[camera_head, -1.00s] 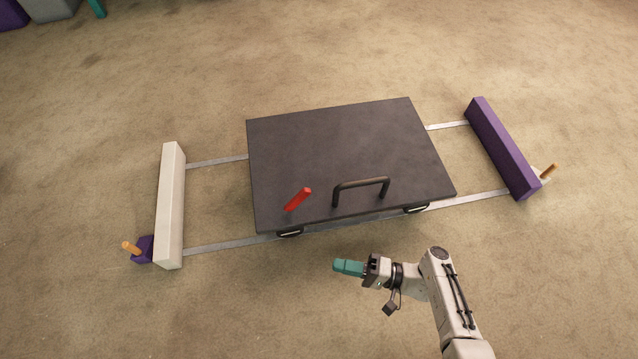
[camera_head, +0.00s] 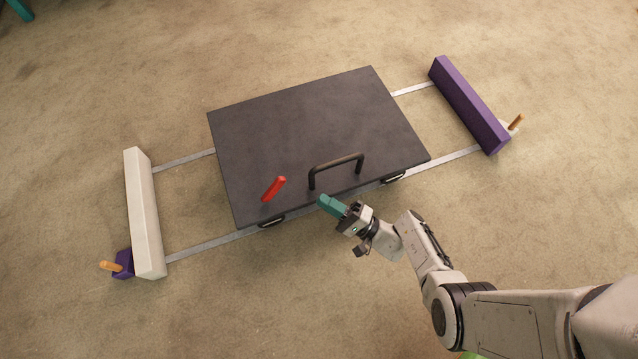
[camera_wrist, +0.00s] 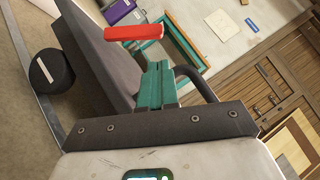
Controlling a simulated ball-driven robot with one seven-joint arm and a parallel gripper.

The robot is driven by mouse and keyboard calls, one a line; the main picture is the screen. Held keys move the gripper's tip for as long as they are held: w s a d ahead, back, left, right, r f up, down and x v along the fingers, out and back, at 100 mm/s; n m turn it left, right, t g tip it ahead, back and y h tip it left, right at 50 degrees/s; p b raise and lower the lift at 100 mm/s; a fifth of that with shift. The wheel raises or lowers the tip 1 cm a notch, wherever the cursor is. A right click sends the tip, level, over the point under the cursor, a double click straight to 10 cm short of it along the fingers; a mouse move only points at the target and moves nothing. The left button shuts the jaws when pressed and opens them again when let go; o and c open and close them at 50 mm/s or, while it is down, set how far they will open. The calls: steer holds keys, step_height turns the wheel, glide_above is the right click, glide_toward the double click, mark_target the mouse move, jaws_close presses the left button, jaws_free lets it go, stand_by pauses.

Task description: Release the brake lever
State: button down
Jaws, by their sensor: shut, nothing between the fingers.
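The brake lever is a red bar (camera_head: 273,189) that stands tilted near the front left of a dark flat cart (camera_head: 300,125). It also shows in the wrist view (camera_wrist: 132,32), above and a little left of my fingertips. A dark handle (camera_head: 336,162) stands on the cart to the lever's right. My gripper (camera_head: 323,201), with teal fingers, is at the cart's front edge, right of the lever and below the handle in the picture. The fingers (camera_wrist: 157,68) are shut and empty, apart from the lever.
The cart stands on two metal rails (camera_head: 210,243). A white block (camera_head: 144,215) closes the left end and a purple block (camera_head: 468,105) the right end. Small orange pegs (camera_head: 110,266) stick out beyond both blocks.

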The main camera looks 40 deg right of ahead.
mark_target(273, 190)
steer(key=x, duration=0.8)
steer(key=shift+w+a+r, duration=0.1)
steer(key=shift+w, duration=0.15)
steer(key=shift+r, duration=0.1)
steer(key=shift+r+n, duration=0.15)
steer(key=shift+n, duration=0.15)
steer(key=shift+a+r+n+g+p, duration=0.2)
steer(key=shift+n+g+p, duration=0.25)
steer(key=shift+p, duration=0.25)
